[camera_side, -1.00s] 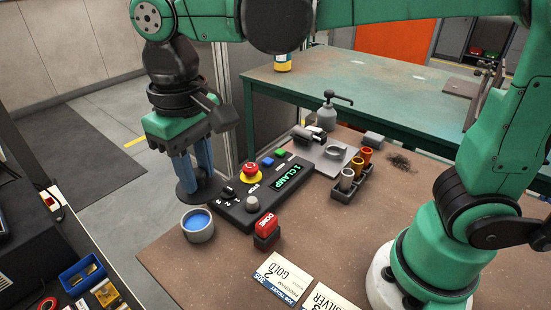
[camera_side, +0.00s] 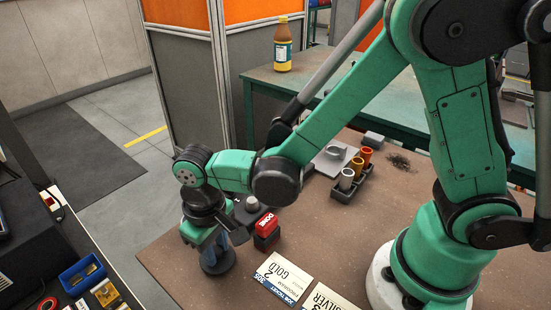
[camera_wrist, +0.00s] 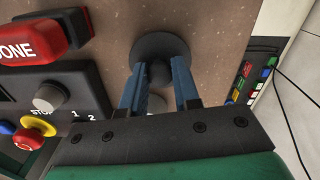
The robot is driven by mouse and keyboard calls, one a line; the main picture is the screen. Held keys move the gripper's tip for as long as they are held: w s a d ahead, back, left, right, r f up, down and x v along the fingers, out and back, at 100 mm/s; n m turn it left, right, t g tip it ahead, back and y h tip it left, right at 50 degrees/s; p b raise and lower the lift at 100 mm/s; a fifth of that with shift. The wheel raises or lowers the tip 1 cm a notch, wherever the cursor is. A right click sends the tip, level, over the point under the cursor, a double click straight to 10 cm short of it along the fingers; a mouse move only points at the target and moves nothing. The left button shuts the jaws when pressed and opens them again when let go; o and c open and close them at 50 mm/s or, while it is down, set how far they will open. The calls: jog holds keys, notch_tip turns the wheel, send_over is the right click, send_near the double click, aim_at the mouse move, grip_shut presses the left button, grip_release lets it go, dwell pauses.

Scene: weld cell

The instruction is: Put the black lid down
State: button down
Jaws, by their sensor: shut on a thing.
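The black lid (camera_side: 217,265) is a round dark disc with a knob on top. My gripper (camera_side: 212,250) points down with its blue fingers shut on the lid's knob. In the wrist view the lid (camera_wrist: 160,46) lies flat between the fingertips of my gripper (camera_wrist: 158,74), over brown tabletop. The lid is level and at or very near the table surface; I cannot tell whether it touches. The pot with blue contents is hidden behind my arm in the side view. A pale bit between the fingers in the wrist view may be part of it.
The red DONE block (camera_side: 267,226) stands just right of my gripper. The control box (camera_wrist: 55,95) with knobs and a stop button is close by. Label cards (camera_side: 283,275) lie to the right. The brown table's (camera_side: 165,250) left edge is near the lid.

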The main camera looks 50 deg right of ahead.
aim_at(217, 250)
jog(key=shift+f, duration=0.2)
jog(key=shift+f, duration=0.15)
jog(key=c, duration=0.6)
grip_release()
jog(key=shift+c, duration=0.2)
notch_tip(217, 250, up, 12)
jog(key=s+d+m+t, duration=0.1)
jog(key=d+t, duration=0.6)
jog(key=d, duration=0.7)
jog(key=shift+s+d+r+m, duration=0.3)
jog(key=shift+s+r+m, duration=0.1)
jog(key=shift+s, duration=0.1)
